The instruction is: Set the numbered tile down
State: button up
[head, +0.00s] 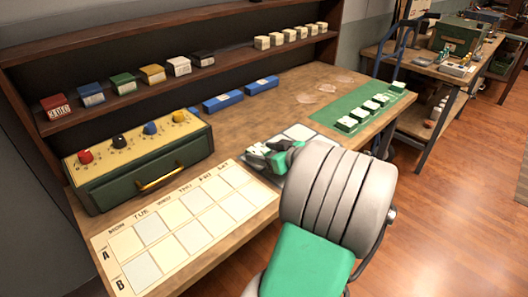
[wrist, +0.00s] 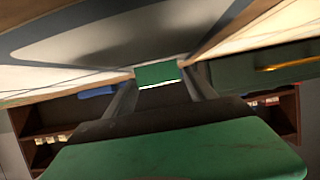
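My gripper (wrist: 157,82) has its two fingers on either side of a small green block with a white edge, the numbered tile (wrist: 157,72), and appears shut on it. No number on the held tile can be read. In the head view my gripper (head: 268,156) is low over a pale gridded board (head: 298,132) on the table; my arm hides part of that board. I cannot tell whether the tile touches the board. Several similar white-and-green tiles (head: 362,115) stand in a row on a green mat (head: 337,107) to the right.
A green box with coloured knobs (head: 140,157) and a calendar board (head: 187,222) with rows A and B lie at left. Blue blocks (head: 222,101) lie along the back. A shelf (head: 130,105) holds coloured boxes and cream blocks. Bare wood (head: 290,88) shows behind the gripper.

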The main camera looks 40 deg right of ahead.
jog(key=shift+o, duration=0.8)
jog(key=shift+r+p, duration=0.3)
jog(key=shift+p, duration=0.05)
jog(key=v, duration=1.2)
jog(key=shift+f, duration=0.1)
